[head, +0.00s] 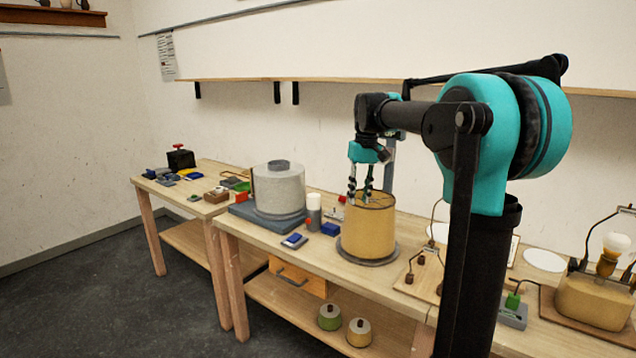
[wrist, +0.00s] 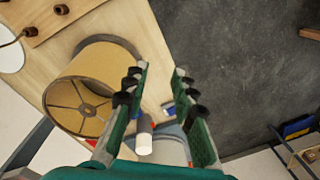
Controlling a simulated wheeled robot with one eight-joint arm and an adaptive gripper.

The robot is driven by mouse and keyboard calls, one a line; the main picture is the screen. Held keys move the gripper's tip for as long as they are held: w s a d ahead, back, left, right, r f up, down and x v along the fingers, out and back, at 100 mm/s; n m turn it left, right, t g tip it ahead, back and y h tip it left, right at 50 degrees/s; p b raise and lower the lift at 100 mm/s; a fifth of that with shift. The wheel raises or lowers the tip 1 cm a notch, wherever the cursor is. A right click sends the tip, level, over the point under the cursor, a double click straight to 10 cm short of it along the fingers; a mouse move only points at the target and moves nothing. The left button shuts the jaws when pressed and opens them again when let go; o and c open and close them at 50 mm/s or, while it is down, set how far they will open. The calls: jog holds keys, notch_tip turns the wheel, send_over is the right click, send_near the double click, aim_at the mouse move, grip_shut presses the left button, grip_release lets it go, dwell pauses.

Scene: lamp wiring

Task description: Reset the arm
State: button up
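My gripper (head: 360,197) hangs from the teal and black arm over the middle table, fingers pointing down. In the head view its fingertips overlap the top rim of a tan lampshade (head: 368,230). In the wrist view my gripper (wrist: 159,78) has its two fingers spread with nothing held between them. The lampshade (wrist: 88,75) is to the left of the fingers there, partly behind the left finger. Whether a fingertip touches it I cannot tell.
A grey drum (head: 279,190) on a blue-grey base, a white cylinder (head: 314,208) and blue blocks (head: 330,229) stand left of the lampshade. A bulb lamp (head: 596,290) is at right. A second table (head: 155,187) holds small parts. The floor in front is clear.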

jog(key=s+d+f+m+t, duration=0.1)
jog(key=s+d+f+t, duration=0.1)
jog(key=s+f, duration=1)
jog(key=s+d+f+m+t, duration=0.2)
jog(key=s+d+f, duration=0.2)
jog(key=s+f, duration=0.9)
jog(key=shift+d+f+m+h, duration=0.3)
jog(key=shift+d+f+h, duration=0.1)
jog(key=shift+f, duration=0.45)
jog(key=shift+s, duration=0.1)
